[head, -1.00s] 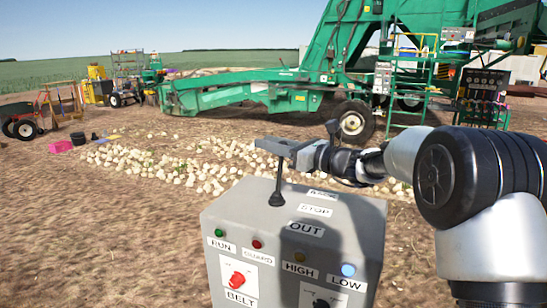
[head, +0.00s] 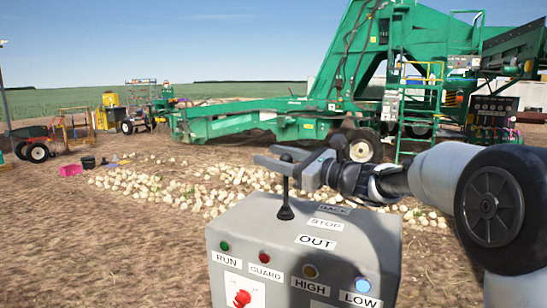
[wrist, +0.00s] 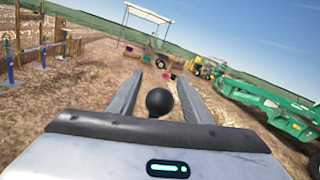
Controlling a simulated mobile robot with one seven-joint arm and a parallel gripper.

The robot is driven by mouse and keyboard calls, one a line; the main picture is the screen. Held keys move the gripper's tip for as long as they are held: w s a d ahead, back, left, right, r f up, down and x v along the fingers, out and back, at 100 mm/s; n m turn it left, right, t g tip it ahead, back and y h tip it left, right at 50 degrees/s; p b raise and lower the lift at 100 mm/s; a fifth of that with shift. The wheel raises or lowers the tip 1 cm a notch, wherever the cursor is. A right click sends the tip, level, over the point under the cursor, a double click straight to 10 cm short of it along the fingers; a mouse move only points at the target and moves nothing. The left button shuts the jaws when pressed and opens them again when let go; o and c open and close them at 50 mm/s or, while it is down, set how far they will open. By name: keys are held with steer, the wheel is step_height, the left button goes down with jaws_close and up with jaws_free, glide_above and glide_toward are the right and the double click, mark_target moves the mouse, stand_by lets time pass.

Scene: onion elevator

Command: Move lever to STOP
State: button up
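The lever (head: 285,196) is a thin dark stick rising almost upright from the top of a grey control box (head: 235,228). Its base is left of the OUT label (head: 317,242); the STOP label (head: 325,224) and BACK label are beyond OUT. My gripper (head: 272,157) is at the lever's top, above the box. In the wrist view, the lever's round black knob (wrist: 159,102) sits between the two fingers of my gripper (wrist: 160,75), with a gap on each side. The gripper is open. In the head view, the fingers partly hide the knob.
The box front has several lights and labels, and a red switch (head: 242,298). Behind lie scattered onions (head: 150,188) on bare soil and a large green machine (head: 240,122). A cart (head: 37,150) stands far left. The space around the lever top is free.

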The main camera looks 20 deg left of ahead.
steer(key=shift+d, duration=0.1)
steer(key=v, duration=1.7)
steer(key=shift+b, duration=0.35)
steer(key=shift+s+d, duration=0.1)
steer(key=shift+s, duration=0.05)
steer(key=s+d+f+n+g+h+p, duration=0.1)
steer(key=s+f+n+g+h+p, duration=0.25)
steer(key=s, duration=0.55)
steer(key=s+d+f+n+t+h+p, duration=0.1)
steer(key=s+n+h+p, duration=0.1)
steer(key=s+n+h, duration=0.55)
steer(key=s+d+f+n+t+h+p, duration=0.1)
steer(key=s+d+n+h+p, duration=0.1)
steer(key=s+d, duration=0.4)
steer(key=s+d+f+n+t+h+p, duration=0.1)
steer(key=s+d+n+h+p, duration=0.2)
steer(key=d, duration=0.8)
steer(key=s+n+h, duration=0.2)
steer(key=s+n, duration=0.1)
steer(key=shift+s+d, duration=0.2)
steer(key=shift+s, duration=0.05)
